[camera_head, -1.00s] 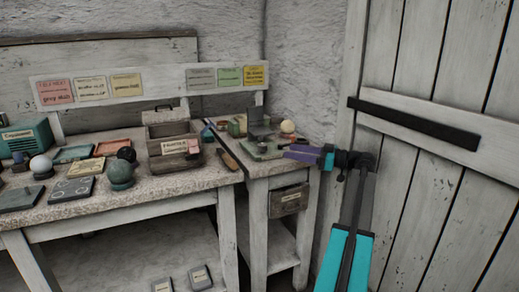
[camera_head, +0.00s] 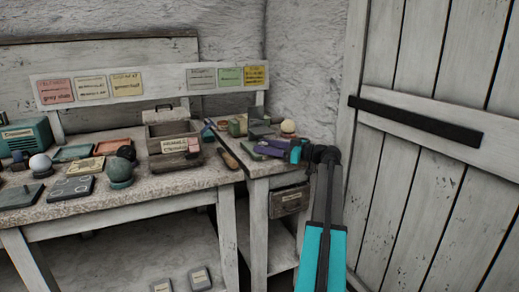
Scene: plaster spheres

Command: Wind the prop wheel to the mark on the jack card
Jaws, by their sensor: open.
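My gripper (camera_head: 262,149) has purple fingers and reaches left over the small side table at the right. Its fingertips are at a low green and dark fixture (camera_head: 261,132) there, and I cannot tell whether they touch it. The jaws are open, with nothing visibly held. A cream ball (camera_head: 288,126) sits at the back of this fixture. I cannot make out the prop wheel or its mark at this size, and my gripper hides part of the fixture. Several cards hang on the back board, among them a yellow card (camera_head: 254,76); I cannot tell which is the jack card.
An open grey box (camera_head: 168,133) with a label stands left of the side table. A plank door (camera_head: 425,180) is close on the right.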

